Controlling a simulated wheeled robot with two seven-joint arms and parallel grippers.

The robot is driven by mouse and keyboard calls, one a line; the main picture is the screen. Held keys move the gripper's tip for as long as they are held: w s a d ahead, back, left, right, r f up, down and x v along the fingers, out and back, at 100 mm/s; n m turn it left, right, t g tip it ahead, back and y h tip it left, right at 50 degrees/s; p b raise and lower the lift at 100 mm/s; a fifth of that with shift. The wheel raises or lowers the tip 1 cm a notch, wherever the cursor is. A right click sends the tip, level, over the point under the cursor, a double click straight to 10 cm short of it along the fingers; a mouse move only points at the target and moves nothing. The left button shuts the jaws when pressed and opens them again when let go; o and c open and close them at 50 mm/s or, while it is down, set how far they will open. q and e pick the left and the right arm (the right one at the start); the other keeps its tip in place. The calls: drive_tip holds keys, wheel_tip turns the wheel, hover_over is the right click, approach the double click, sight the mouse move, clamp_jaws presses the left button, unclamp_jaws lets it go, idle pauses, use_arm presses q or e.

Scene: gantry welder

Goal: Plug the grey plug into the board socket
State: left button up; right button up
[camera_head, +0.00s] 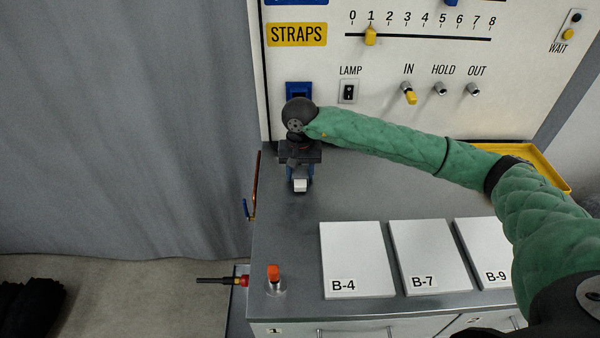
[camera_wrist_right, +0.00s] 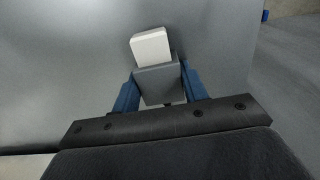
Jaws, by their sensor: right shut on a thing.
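The grey plug (camera_wrist_right: 160,84) is a grey block with a white end (camera_wrist_right: 151,47), held between the two blue fingers of my right gripper (camera_wrist_right: 158,88). In the head view my right gripper (camera_head: 299,180) is over the grey bench top, in front of the board, with the white end (camera_head: 300,185) showing below it. The grey body is mostly hidden there. A blue socket (camera_head: 298,90) is on the board under the STRAPS label; my right wrist covers its lower part. My left gripper is not in view.
The white board (camera_head: 420,70) carries a lamp switch (camera_head: 348,92), several knobs and a slider. White plates marked B-4 (camera_head: 355,258), B-7 (camera_head: 430,255) and B-9 lie at the bench front. An orange-topped button (camera_head: 273,273) stands at the front left corner. A yellow tray (camera_head: 530,158) is at right.

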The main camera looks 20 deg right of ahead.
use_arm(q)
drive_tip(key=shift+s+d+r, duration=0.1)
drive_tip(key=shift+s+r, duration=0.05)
use_arm(e)
drive_tip(key=o, duration=1)
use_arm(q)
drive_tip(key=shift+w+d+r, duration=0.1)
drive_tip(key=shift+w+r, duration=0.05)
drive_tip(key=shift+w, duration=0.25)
